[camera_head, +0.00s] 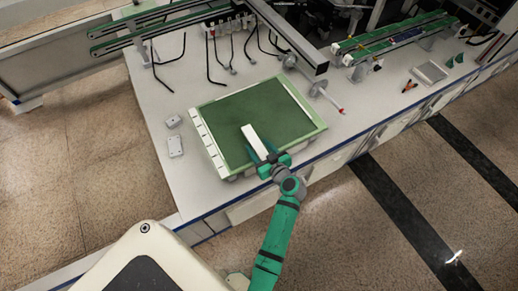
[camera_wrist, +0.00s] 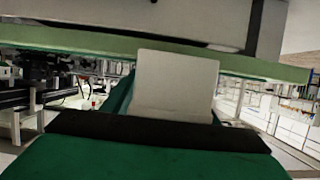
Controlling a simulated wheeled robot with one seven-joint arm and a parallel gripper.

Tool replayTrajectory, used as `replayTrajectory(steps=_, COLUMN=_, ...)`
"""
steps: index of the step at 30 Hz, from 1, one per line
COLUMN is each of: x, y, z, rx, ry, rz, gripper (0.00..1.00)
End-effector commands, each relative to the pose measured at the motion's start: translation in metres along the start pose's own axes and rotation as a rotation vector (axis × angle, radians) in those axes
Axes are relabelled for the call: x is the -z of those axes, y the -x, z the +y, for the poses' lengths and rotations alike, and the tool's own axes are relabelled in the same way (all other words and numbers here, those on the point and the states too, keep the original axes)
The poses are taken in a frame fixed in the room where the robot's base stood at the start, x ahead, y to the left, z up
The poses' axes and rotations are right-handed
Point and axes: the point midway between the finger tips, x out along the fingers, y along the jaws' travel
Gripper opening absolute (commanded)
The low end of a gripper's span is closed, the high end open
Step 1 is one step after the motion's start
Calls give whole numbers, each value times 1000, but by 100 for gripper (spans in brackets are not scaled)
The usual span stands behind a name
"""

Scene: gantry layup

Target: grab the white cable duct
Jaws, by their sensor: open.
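The white cable duct (camera_head: 252,138) is a plain pale bar over the green board (camera_head: 285,103) in the head view. My gripper (camera_head: 260,150) is at the board's near side, with its teal fingers on either side of the duct's near end. The jaws are open, and I cannot tell whether a finger touches the duct. In the wrist view the duct's pale end (camera_wrist: 175,85) stands between the fingers, just beyond the dark palm edge (camera_wrist: 160,128). The fingers are partly hidden there. Whether the duct rests on the board is not clear.
A white slotted strip (camera_head: 208,143) runs along the board's left edge. Small white boxes (camera_head: 175,146) lie left of the board. Black bent rods (camera_head: 210,60) and a grey beam (camera_head: 290,42) stand behind it. A shallow tray (camera_head: 429,73) lies at the right.

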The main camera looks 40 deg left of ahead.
Motion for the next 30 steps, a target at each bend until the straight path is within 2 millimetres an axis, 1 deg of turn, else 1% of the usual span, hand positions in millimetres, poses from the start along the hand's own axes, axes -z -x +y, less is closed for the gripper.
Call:
replayTrajectory(steps=3, x=0, y=0, z=0, rx=0, ry=0, rz=0, gripper=53)
replayTrajectory(steps=4, x=0, y=0, z=0, rx=0, ry=0, rz=0, gripper=51)
replayTrajectory(steps=5, x=0, y=0, z=0, rx=0, ry=0, rz=0, gripper=44)
replayTrajectory(steps=6, x=0, y=0, z=0, rx=0, ry=0, rz=0, gripper=34)
replayTrajectory(steps=8, x=0, y=0, z=0, rx=0, ry=0, rz=0, gripper=20)
replayTrajectory(steps=9, x=0, y=0, z=0, rx=0, ry=0, rz=0, gripper=10)
replayTrajectory(steps=10, x=0, y=0, z=0, rx=0, ry=0, rz=0, gripper=7)
replayTrajectory(steps=18, x=1, y=1, z=0, rx=0, ry=0, rz=1, gripper=7)
replayTrajectory(steps=22, x=6, y=2, z=0, rx=-1, ry=2, rz=2, gripper=7)
replayTrajectory(steps=26, x=17, y=6, z=0, rx=0, ry=3, rz=3, gripper=7)
replayTrajectory(steps=29, x=33, y=12, z=0, rx=-1, ry=4, rz=4, gripper=7)
replayTrajectory(steps=30, x=37, y=16, z=-8, rx=1, ry=3, rz=2, gripper=7)
